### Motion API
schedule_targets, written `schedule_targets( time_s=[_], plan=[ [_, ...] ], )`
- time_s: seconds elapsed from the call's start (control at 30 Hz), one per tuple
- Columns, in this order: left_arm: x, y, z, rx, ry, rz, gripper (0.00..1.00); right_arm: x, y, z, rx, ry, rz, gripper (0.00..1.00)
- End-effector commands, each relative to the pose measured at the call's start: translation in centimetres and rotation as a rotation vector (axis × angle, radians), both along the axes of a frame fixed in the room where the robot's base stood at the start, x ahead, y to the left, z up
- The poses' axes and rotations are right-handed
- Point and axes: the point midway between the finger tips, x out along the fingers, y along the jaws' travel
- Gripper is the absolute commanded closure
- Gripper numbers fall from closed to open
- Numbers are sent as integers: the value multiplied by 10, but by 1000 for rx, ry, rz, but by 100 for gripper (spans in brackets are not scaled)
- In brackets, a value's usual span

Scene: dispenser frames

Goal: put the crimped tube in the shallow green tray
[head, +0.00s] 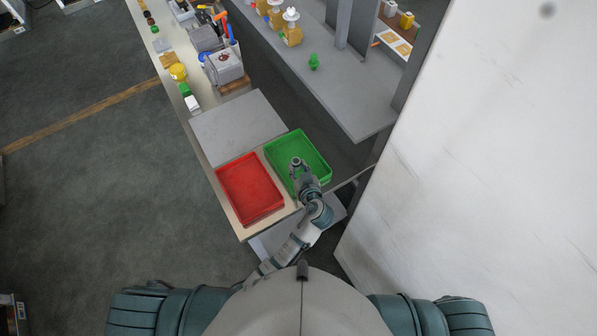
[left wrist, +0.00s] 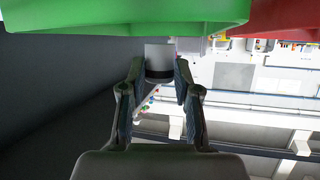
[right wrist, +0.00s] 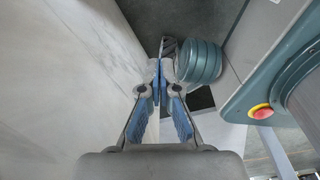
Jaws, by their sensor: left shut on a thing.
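The shallow green tray (head: 312,153) stands at the near right end of the counter. My left gripper (head: 297,170) is over it in the head view and is shut on a small grey thing, apparently the crimped tube (head: 295,161). In the left wrist view the tube (left wrist: 159,62) shows as a pale grey piece with a dark band between the fingertips (left wrist: 157,80); its rest is hidden. The green tray's edge (left wrist: 150,14) crosses the top of that view. My right gripper (right wrist: 158,82) has its fingertips together, with nothing visible between them.
A red tray (head: 250,190) stands just left of the green one. A bare grey board (head: 237,128) lies behind both. Machines and small items line the counter's far part.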

Motion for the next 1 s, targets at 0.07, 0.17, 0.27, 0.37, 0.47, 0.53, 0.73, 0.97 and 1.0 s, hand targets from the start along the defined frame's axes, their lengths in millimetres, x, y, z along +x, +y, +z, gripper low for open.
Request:
schedule_targets(
  time_s=[0.07, 0.17, 0.27, 0.37, 0.47, 0.53, 0.73, 0.97, 1.0],
  plan=[
    [0, 2, -8, 0, 0, 0, 100, 1, -4, 0, -4, -1, 0, 100],
    [0, 4, -23, 1, 2, -1, 100, 1, -4, 1, -5, -2, 0, 100],
    [0, 3, -37, 0, 0, -1, 100, 2, -2, 1, -2, -3, 0, 100],
    [0, 1, -42, -1, -1, -1, 100, 2, 5, 1, 6, -3, -3, 100],
    [0, 0, -42, 0, -1, -1, 100, 2, 15, 1, 17, -3, -4, 100],
    [0, -1, -42, 0, -1, -1, 100, 2, 19, 1, 22, -3, -2, 100],
    [0, 0, -43, 0, 0, 0, 58, 2, 14, 0, 16, -4, 0, 100],
    [0, 1, -42, 0, 0, -1, 58, 2, 4, 1, 5, -3, 0, 100],
    [-1, 1, -42, -2, 1, -1, 58, 2, 2, 1, 3, -3, 0, 100]
  ],
)
